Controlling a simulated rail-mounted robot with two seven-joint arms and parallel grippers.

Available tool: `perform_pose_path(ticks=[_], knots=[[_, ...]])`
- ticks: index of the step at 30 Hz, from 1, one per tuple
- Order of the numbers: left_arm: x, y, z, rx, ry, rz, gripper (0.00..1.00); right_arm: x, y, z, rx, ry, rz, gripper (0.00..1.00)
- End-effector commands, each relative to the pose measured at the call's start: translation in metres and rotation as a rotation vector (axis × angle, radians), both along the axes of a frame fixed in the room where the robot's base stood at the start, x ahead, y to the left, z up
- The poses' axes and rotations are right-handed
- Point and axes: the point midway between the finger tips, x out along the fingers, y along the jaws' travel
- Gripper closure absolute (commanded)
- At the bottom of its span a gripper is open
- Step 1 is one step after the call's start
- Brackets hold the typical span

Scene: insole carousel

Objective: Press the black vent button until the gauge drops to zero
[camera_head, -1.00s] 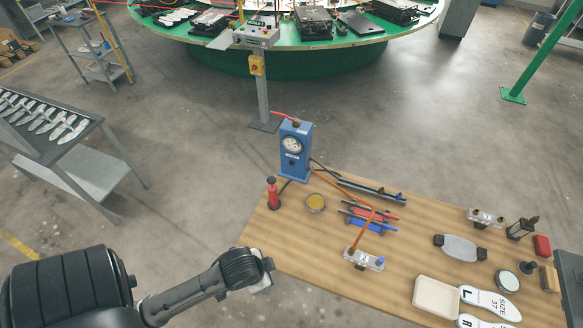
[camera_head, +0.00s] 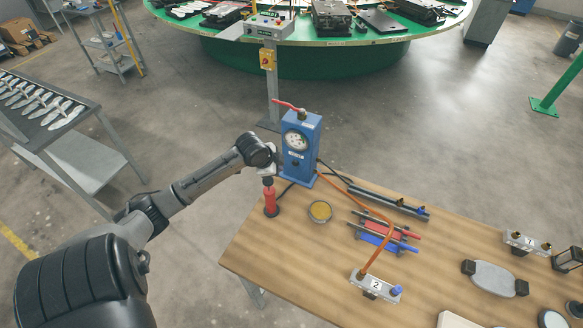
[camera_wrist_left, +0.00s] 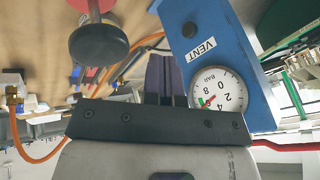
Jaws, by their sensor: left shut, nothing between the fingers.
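The blue gauge box (camera_head: 300,165) stands at the far left corner of the table. In the left wrist view, its black vent button (camera_wrist_left: 190,29) shows beside the VENT label (camera_wrist_left: 201,50). The round white gauge (camera_wrist_left: 218,92) is on the same face; its needle is off to one side, its exact reading too small to tell. My left gripper (camera_wrist_left: 165,75) is shut and empty, pointing toward the box's front face, apart from the button. In the head view the gripper (camera_head: 270,170) is just left of the box. My right gripper is out of view.
A red cylinder with a black knob (camera_head: 270,202) stands close below my left gripper; the knob looms in the wrist view (camera_wrist_left: 98,45). A yellow-filled round dish (camera_head: 320,211), hoses, red and blue clamps (camera_head: 382,232) and block 2 (camera_head: 376,286) lie to the right.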

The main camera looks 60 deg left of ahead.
Motion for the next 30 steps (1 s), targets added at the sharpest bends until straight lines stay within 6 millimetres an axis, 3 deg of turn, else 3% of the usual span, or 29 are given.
perform_pose_path(ticks=[12, 30], knots=[[0.014, 0.037, -0.003, -0.003, -0.115, -0.273, 1.0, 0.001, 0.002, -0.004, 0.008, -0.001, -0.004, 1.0], [0.018, 0.041, -0.004, 0.002, -0.136, -0.304, 1.0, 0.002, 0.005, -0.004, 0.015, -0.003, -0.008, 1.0]])
